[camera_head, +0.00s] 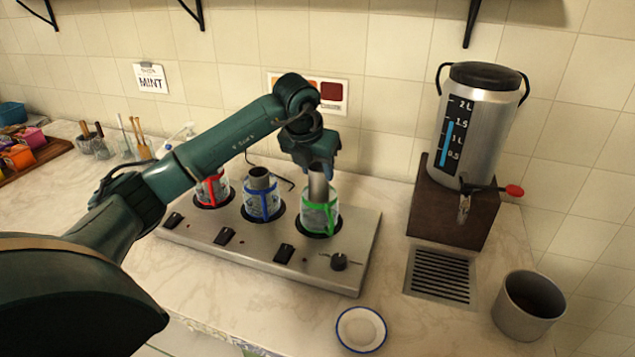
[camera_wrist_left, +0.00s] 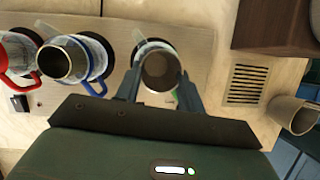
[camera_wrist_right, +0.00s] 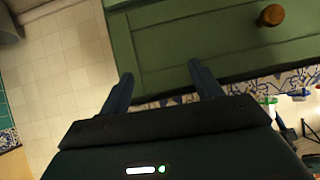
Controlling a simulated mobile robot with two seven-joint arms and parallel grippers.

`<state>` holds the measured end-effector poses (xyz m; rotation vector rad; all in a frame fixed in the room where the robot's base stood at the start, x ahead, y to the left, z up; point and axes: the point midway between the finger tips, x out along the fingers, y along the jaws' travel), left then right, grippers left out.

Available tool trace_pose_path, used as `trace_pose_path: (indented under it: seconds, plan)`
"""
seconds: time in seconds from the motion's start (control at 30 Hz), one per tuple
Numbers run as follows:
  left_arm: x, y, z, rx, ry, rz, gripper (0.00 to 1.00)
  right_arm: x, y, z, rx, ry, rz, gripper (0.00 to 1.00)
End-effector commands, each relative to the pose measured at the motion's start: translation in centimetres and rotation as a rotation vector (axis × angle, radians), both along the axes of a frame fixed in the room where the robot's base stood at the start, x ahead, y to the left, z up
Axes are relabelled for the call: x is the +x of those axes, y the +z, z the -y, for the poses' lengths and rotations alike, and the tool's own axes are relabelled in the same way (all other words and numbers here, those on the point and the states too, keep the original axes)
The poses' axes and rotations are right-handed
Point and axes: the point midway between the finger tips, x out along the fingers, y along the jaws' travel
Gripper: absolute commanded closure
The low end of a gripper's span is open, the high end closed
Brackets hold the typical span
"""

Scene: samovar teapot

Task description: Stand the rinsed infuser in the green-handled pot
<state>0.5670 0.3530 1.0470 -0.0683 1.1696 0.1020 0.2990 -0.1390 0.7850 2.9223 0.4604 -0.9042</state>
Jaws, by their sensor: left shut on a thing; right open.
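The infuser (camera_head: 318,186) is a grey metal cylinder held upright in my left gripper (camera_head: 318,168). It also shows in the left wrist view (camera_wrist_left: 160,70), with its open top between the two fingers. The green-handled pot (camera_head: 320,217) is clear glass and stands at the right end of the steel warmer. The infuser is over the pot's mouth, and its lower end overlaps the rim; I cannot tell how deep it sits. In the left wrist view the infuser hides most of the pot. My right gripper (camera_wrist_right: 161,75) is open and empty, away from the counter top.
The warmer (camera_head: 340,275) also bears a blue-handled pot (camera_head: 262,207) with a metal cylinder in it and a red-handled pot (camera_head: 208,192). The samovar (camera_head: 483,120) stands right, beside a drain grate (camera_head: 440,277) and a metal bowl (camera_head: 528,305). A saucer (camera_head: 361,330) lies in front.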

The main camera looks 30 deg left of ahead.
Motion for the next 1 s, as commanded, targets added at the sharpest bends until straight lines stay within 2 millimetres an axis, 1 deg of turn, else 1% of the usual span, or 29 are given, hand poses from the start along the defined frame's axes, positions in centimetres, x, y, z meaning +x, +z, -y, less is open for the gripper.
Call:
trace_pose_path:
  seconds: [0.07,0.2,0.3,0.53,0.7,0.73,0.9,1.0]
  plan:
    - [0.0,-0.7,0.0,0.0,0.0,-0.001,1.0,0.1,0.1,0.1,-0.001,-0.002,0.001,0.35]
    - [-0.1,-2.7,0.0,0.0,0.0,-0.004,1.0,0.3,0.5,0.2,-0.002,-0.004,0.004,0.35]
    - [-0.1,-3.6,0.0,0.0,0.0,-0.002,1.0,0.4,0.7,0.2,-0.001,-0.008,0.007,0.35]
    - [0.0,-3.7,0.0,0.001,-0.001,0.001,1.0,0.7,0.6,0.2,-0.001,-0.01,0.011,0.35]
    - [0.0,-4.3,0.0,0.001,-0.001,0.001,1.0,0.7,0.2,0.2,-0.001,-0.009,0.013,0.35]
    - [0.0,-4.2,0.0,0.001,-0.001,0.001,0.6,0.8,0.3,0.2,0.0,-0.009,0.013,0.35]
    - [0.0,-4.1,0.0,0.0,-0.001,0.0,0.46,0.8,0.6,0.1,0.001,-0.009,0.017,0.35]
    - [0.0,-4.1,0.0,0.0,-0.001,0.0,0.4,0.8,0.6,0.1,0.003,-0.009,0.019,0.35]
